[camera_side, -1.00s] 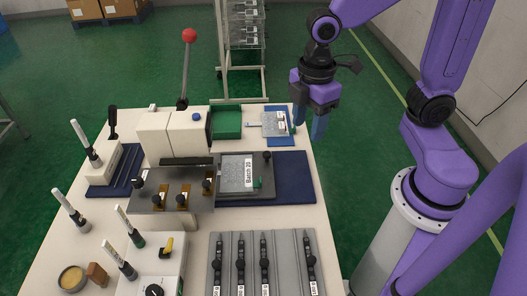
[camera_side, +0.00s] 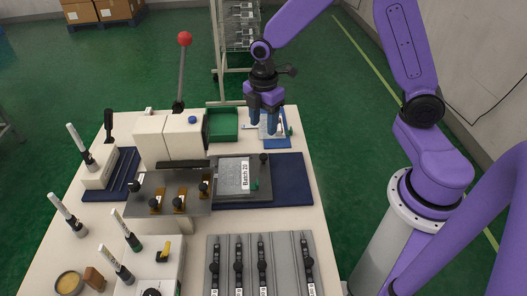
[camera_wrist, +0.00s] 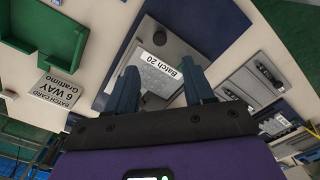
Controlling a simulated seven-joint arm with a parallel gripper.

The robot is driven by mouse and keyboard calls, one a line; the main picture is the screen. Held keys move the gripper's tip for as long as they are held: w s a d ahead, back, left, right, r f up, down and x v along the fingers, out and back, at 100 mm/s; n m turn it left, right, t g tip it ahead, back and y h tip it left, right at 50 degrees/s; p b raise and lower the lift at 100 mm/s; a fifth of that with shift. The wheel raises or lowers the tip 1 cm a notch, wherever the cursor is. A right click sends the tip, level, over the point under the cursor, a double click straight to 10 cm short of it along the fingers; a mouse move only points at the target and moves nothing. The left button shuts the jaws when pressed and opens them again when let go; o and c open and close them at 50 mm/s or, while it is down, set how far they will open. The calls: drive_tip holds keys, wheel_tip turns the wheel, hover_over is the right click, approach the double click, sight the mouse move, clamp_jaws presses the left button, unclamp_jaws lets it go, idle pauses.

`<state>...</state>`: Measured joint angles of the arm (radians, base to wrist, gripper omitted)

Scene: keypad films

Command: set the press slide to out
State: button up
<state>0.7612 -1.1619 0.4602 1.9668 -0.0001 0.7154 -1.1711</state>
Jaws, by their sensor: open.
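The press (camera_side: 170,140) is a white body with a long lever topped by a red ball (camera_side: 185,39). A grey slide plate (camera_side: 262,190) lies to the right of the press body on a dark blue mat (camera_side: 292,180). It carries a light film sheet labelled "Batch 20" (camera_side: 230,177) and has a black knob (camera_side: 264,158) near its back right corner. My gripper (camera_side: 264,128) is open and empty, above the back of the table behind the slide. In the wrist view, the slide plate (camera_wrist: 180,48) and its sheet (camera_wrist: 158,72) show beyond my open fingers (camera_wrist: 158,85).
A green tray (camera_side: 222,124) stands left of my gripper. A batch card (camera_side: 268,128) is partly hidden under the fingers. A bracket with amber pieces (camera_side: 180,202) stands in front of the press. A grey rack with several black-handled sliders (camera_side: 250,262) lies at the front.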

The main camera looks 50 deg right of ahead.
sight(264, 156)
wheel_tip(264, 156, down, 11)
drive_tip(key=shift+f, duration=0.15)
idle(0.4)
